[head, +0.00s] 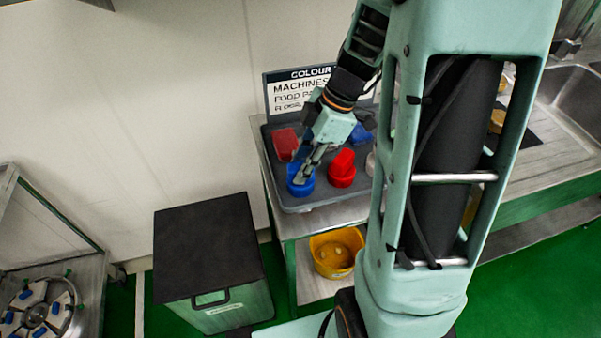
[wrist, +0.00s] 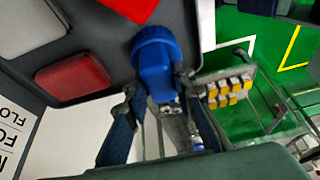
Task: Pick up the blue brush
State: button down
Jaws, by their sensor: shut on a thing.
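The blue brush (head: 299,187) is at the front left corner of a grey tray (head: 310,202) on a steel table. In the wrist view the brush (wrist: 154,62) shows as a rounded blue body with a round end. My gripper (head: 304,172) reaches down onto it from above. In the wrist view my gripper (wrist: 158,93) has one finger on each side of the brush and is shut on it. The fingers hide part of the brush in the head view. I cannot tell whether it still touches the tray.
A red round item (head: 342,170) stands close to the right of the brush. A red block (head: 286,144) lies behind it, and another blue item (head: 360,134) is farther back. A lettered sign (head: 298,90) stands behind the tray. A yellow bucket (head: 336,252) sits on the lower shelf.

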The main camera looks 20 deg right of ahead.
jog(key=shift+r, duration=0.15)
jog(key=shift+r, duration=0.2)
notch_tip(320, 180, up, 2)
jog(key=shift+w+r, duration=0.1)
jog(key=shift+r, duration=0.05)
jog(key=s+d+r+b, duration=0.1)
jog(key=s+d+r, duration=0.7)
jog(key=d+r, duration=0.2)
jog(key=shift+s+d, duration=0.4)
jog(key=shift+d, duration=0.2)
